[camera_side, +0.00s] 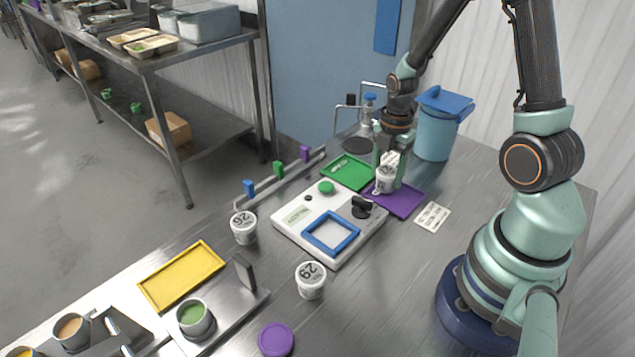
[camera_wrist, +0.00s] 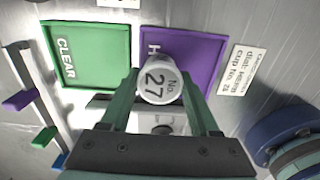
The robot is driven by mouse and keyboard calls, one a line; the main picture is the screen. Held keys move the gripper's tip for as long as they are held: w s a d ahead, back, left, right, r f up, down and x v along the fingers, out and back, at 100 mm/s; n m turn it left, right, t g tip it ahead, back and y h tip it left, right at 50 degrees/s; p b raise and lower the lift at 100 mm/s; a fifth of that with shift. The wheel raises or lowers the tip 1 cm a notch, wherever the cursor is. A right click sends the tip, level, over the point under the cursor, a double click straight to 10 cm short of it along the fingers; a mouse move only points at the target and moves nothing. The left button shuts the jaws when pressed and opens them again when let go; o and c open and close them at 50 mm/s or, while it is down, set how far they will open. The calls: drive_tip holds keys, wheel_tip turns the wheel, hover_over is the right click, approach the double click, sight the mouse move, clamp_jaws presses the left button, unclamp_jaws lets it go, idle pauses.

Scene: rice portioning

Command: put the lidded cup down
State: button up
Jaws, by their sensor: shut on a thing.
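A white lidded cup (camera_wrist: 158,84) marked "No. 27" is between the fingers of my gripper (camera_wrist: 162,95) in the wrist view. In the side view my gripper (camera_side: 388,165) points down and is shut on the same cup (camera_side: 385,180). The cup appears over the near-left part of the purple tray (camera_side: 407,203); I cannot tell whether it touches the tray. The purple tray also shows in the wrist view (camera_wrist: 205,50), its lettering mostly hidden by the cup. The green tray (camera_side: 345,172) lies to its left and reads "CLEAR" in the wrist view (camera_wrist: 85,70).
A white scale (camera_side: 290,223) with a blue square frame stands in front of the trays. Cups 26 (camera_side: 243,228) and 29 (camera_side: 310,280) stand beside it. A label card (camera_side: 432,216) lies right of the purple tray. A blue-lidded bin (camera_side: 437,130) stands behind.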

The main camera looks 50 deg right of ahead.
sight(387, 171)
drive_tip(key=shift+f, duration=0.25)
drive_tip(key=shift+f, duration=0.1)
drive_tip(key=o, duration=1.4)
wheel_tip(387, 171, up, 12)
drive_tip(key=s+a+r+m+t, duration=0.1)
drive_tip(key=a+r+m+t, duration=0.1)
drive_tip(key=a+r+m, duration=0.3)
drive_tip(key=a+r+m+t, duration=0.3)
drive_tip(key=a+r+m, duration=0.3)
drive_tip(key=m, duration=0.7)
drive_tip(key=shift+s+a+t, duration=0.3)
drive_tip(key=shift+s+a, duration=0.1)
drive_tip(key=shift+a, duration=1)
